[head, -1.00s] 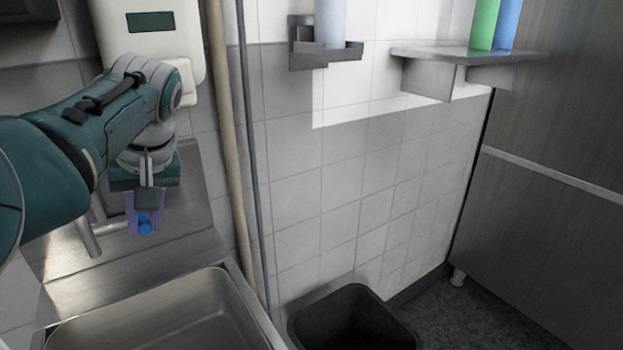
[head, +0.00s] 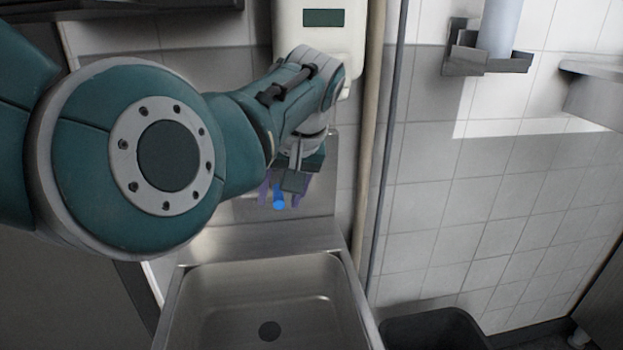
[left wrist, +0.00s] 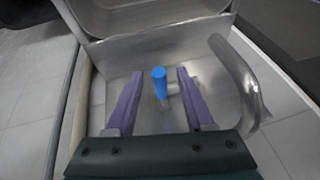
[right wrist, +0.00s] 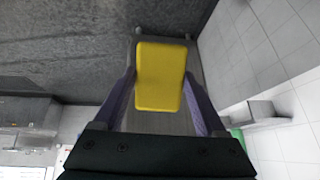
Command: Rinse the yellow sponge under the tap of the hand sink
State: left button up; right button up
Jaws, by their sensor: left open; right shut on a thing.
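My left gripper (head: 281,197) is open at the back of the hand sink (head: 215,262). Its purple fingers stand on either side of the tap's blue-tipped lever (head: 279,203), apart from it. The blue lever (left wrist: 159,82) stands between the open fingers in the left wrist view. The curved steel tap spout (left wrist: 240,82) is to the right there; my left arm hides it in the head view. My right gripper (right wrist: 158,88) is shut on the yellow sponge (right wrist: 159,75), seen only in the right wrist view. Neither shows in the head view.
A black bin (head: 435,330) stands on the floor right of the sink. A white dispenser (head: 322,45) hangs above the tap. A wall holder (head: 487,62) and a shelf (head: 595,90) are at the right. The sink basin is empty, with a dark drain.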

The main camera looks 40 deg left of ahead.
notch_tip(320, 180, up, 2)
jog(key=shift+p, duration=0.85)
pick_arm(q)
jog(key=v, duration=1.1)
jog(key=shift+d+r, duration=0.2)
jog(key=shift+r, duration=0.15)
